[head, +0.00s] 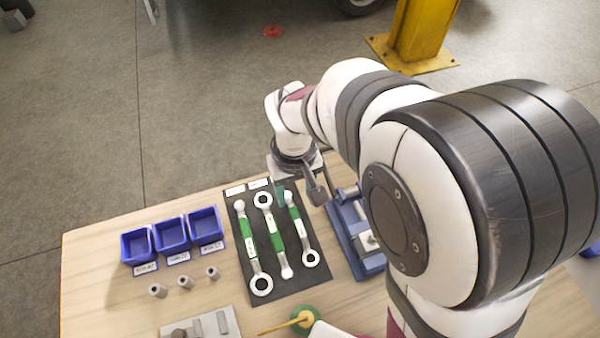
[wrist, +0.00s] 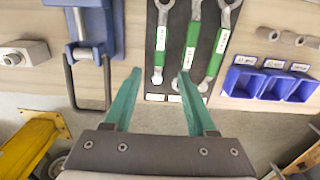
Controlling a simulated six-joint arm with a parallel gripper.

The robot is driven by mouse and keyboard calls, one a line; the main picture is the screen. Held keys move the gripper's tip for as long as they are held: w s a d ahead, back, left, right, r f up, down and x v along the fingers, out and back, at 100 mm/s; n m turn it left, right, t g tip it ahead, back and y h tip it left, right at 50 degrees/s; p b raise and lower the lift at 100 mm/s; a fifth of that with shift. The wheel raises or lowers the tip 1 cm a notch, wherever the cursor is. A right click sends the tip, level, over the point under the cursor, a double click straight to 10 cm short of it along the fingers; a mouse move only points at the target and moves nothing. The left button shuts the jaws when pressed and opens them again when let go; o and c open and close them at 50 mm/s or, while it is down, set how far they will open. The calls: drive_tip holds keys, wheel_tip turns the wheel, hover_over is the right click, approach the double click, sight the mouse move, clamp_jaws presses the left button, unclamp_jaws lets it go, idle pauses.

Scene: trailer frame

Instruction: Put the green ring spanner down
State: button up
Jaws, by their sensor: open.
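Three spanners with green grips lie side by side on a dark mat (head: 276,288): a left one (head: 248,243), a middle one (head: 275,235) and a right one (head: 299,228). I cannot tell which one the task names. My gripper (head: 281,194) is over the far end of the right spanner. In the wrist view my gripper (wrist: 160,74) has its teal fingers apart, with that spanner's end (wrist: 157,76) showing between the tips and nothing held. The right spanner's green grip (wrist: 161,38) lies flat beyond the fingers. Whether the fingers touch it is unclear.
Blue bins (head: 171,236) stand left of the mat with several grey sockets (head: 185,282) in front. A blue vise-like fixture (head: 352,228) with a dark handle (wrist: 88,85) is close to the right. A green and yellow object (head: 303,318) lies at the front.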

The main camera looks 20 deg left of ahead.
drive_tip(key=d+r+m, duration=0.5)
drive_tip(key=d+r, duration=0.2)
drive_tip(key=d, duration=0.3)
drive_tip(key=s+d+r+m+y, duration=0.1)
drive_tip(key=s+d+r+m, duration=0.1)
drive_tip(key=s+d+m, duration=0.7)
drive_tip(key=s+d, duration=0.2)
drive_tip(key=shift+s+r+m+y, duration=0.15)
drive_tip(key=shift+s+m+y, duration=0.15)
drive_tip(key=shift+s+y, duration=0.1)
drive_tip(key=shift+w, duration=0.15)
